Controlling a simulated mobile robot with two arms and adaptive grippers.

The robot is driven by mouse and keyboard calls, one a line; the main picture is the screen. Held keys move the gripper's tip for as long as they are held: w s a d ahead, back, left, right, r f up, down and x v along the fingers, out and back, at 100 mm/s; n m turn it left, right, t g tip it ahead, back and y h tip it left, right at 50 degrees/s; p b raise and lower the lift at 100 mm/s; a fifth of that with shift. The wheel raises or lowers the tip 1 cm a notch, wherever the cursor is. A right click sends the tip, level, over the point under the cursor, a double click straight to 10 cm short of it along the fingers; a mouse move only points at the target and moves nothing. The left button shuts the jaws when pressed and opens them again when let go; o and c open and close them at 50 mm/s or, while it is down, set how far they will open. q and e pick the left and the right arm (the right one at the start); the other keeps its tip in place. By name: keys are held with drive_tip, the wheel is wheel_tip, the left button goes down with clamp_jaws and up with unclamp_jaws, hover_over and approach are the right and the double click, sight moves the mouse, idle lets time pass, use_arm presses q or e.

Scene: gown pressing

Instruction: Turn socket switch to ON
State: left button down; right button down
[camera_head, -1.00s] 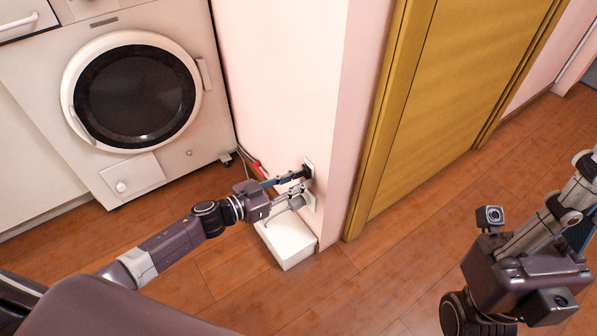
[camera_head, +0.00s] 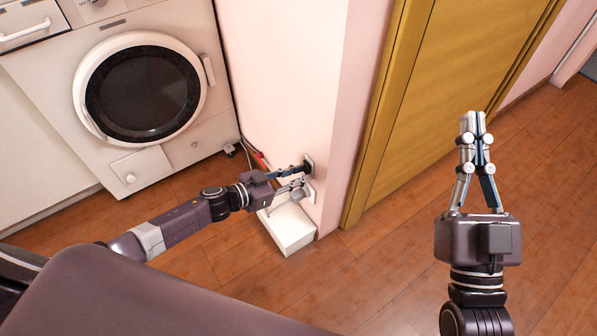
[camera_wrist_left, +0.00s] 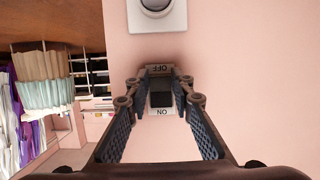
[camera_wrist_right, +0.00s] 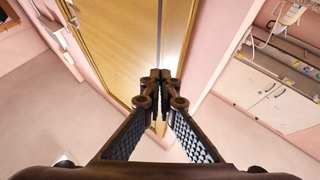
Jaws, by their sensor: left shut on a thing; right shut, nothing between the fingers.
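The socket switch (camera_wrist_left: 161,93) is a small black rocker on a light plate on the pink wall, with the words OFF and ON at its two ends, upside down in the left wrist view. My left gripper (camera_head: 303,176) is at the wall low by the corner. In its wrist view the fingers (camera_wrist_left: 160,97) lie on both sides of the switch, shut on it. Which way the rocker is tipped I cannot tell. In the head view the gripper mostly hides the switch. My right gripper (camera_head: 473,120) is shut and empty, in front of the yellow door, away from the switch.
A white plate with a round fitting (camera_wrist_left: 157,12) is on the wall near the switch. A white box (camera_head: 288,230) lies on the floor below my left gripper. A washing machine (camera_head: 142,88) stands left, a yellow door (camera_head: 440,75) right. The wooden floor (camera_head: 375,270) between my arms is open.

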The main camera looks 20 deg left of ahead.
use_arm(q)
drive_tip(key=shift+d+r+p, duration=0.15)
drive_tip(key=shift+r+p, duration=0.1)
drive_tip(key=shift+p, duration=0.6)
drive_tip(key=shift+r+g+p, duration=0.1)
drive_tip(key=shift+g+p, duration=0.2)
drive_tip(key=shift+p, duration=0.55)
use_arm(e)
wheel_tip(320, 180, down, 17)
drive_tip(key=d+g+h, duration=0.2)
drive_tip(key=g+h, duration=0.1)
drive_tip(key=g, duration=0.6)
use_arm(q)
drive_tip(key=shift+y+p, duration=0.3)
drive_tip(key=shift+p, duration=0.55)
drive_tip(key=shift+g+p, duration=0.4)
drive_tip(key=shift+p, duration=0.3)
use_arm(e)
drive_tip(key=s+d+f+m+g+h, duration=0.1)
drive_tip(key=s+d+f+g+h, duration=0.1)
drive_tip(key=s+d+f+g, duration=0.3)
drive_tip(key=s+f+g, duration=0.3)
drive_tip(key=s+f, duration=0.4)
drive_tip(key=shift+s+f+g+h, duration=0.2)
drive_tip(key=shift+s+g+h, duration=0.1)
